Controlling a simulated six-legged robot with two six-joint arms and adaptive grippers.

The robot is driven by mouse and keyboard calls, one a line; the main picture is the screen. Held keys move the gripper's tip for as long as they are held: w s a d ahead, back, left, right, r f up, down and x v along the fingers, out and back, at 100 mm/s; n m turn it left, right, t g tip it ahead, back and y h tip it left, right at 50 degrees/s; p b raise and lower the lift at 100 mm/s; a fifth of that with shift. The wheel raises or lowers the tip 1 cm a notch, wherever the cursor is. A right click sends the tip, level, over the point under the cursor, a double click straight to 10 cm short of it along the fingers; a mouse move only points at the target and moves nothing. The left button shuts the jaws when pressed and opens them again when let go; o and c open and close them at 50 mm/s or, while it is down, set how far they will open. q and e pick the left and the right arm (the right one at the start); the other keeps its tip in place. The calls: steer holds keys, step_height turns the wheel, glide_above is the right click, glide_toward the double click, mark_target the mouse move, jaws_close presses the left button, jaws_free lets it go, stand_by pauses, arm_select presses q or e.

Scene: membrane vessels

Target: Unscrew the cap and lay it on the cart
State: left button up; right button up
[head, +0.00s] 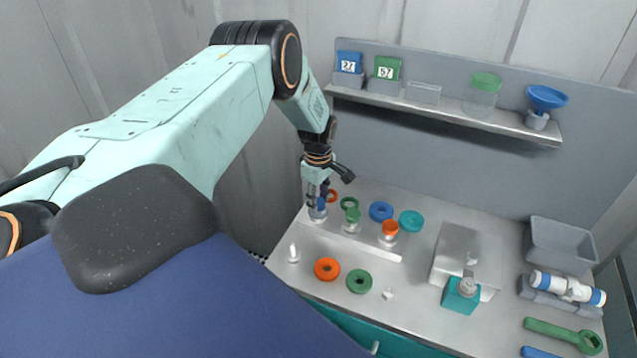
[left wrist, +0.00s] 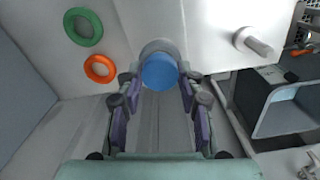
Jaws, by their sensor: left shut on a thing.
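My left gripper (head: 318,196) reaches down at the far left end of a raised pale rack (head: 352,237) on the cart (head: 420,305). In the left wrist view its two fingers (left wrist: 159,88) stand on either side of a round blue cap (left wrist: 160,73), shut on it. The cap sits on top of a small clear vessel (head: 317,214), whose pale rim (left wrist: 158,46) shows behind the cap. The fingers hide part of the cap in the head view. I cannot tell whether the cap is loose. My right gripper is not in view.
Orange (head: 326,281) and green (head: 359,291) rings lie in front. A teal box (head: 461,298), grey bin (head: 565,246) and green wrench (head: 555,331) are right. Bare cart surface lies mid-front.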

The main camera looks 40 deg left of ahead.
arm_select(q)
steer(key=n, duration=0.4)
steer(key=o, duration=1.3)
steer(key=shift+a, duration=0.15)
